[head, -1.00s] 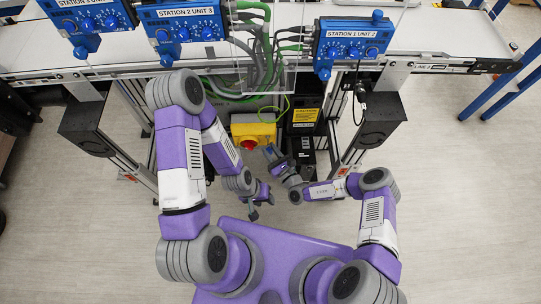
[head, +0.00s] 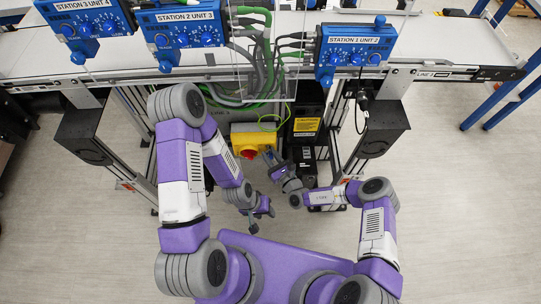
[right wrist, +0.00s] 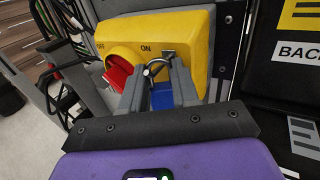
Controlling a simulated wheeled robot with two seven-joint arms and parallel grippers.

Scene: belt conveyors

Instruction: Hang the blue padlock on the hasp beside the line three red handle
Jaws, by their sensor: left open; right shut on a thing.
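The yellow switch box (head: 268,131) with its red handle (head: 249,154) is below the conveyor in the head view. My right gripper (right wrist: 158,92) is shut on the blue padlock (right wrist: 162,97), shackle up. The shackle top is close to the hasp; I cannot tell whether it passes through. My left gripper (head: 259,213) is open and empty, lower down and away from the box.
Blue station units (head: 355,45) stand along the conveyor (head: 450,42) above. Green and grey cables (head: 262,75) hang behind the box. A black case with a yellow label (head: 306,126) is right of it. Conveyor legs flank both arms.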

